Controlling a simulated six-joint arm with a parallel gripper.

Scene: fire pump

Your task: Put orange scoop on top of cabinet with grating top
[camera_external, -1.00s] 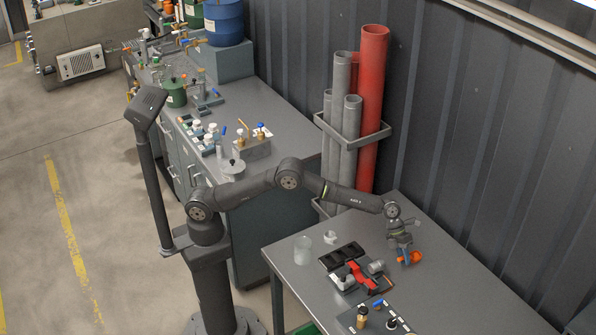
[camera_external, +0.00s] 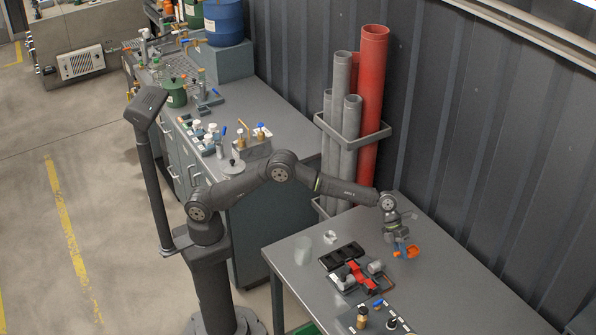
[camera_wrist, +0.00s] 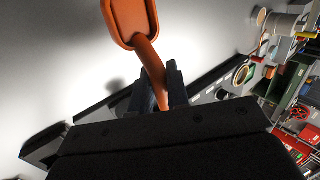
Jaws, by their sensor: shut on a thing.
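The orange scoop (camera_external: 411,251) is held by my gripper (camera_external: 401,249) above the near grey table. In the wrist view the scoop (camera_wrist: 133,20) has a squarish bowl at the top, and its handle runs down between the two dark fingers of my gripper (camera_wrist: 160,88). My gripper is shut on the handle. The scoop appears apart from the table top, but the exact height is hard to tell.
On the near table (camera_external: 470,290) are a clear beaker (camera_external: 303,250), a black tray (camera_external: 341,256), a red item (camera_external: 358,274) and small fittings. Grey and red pipes (camera_external: 372,110) stand in a rack by the wall. The table's right part is clear.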

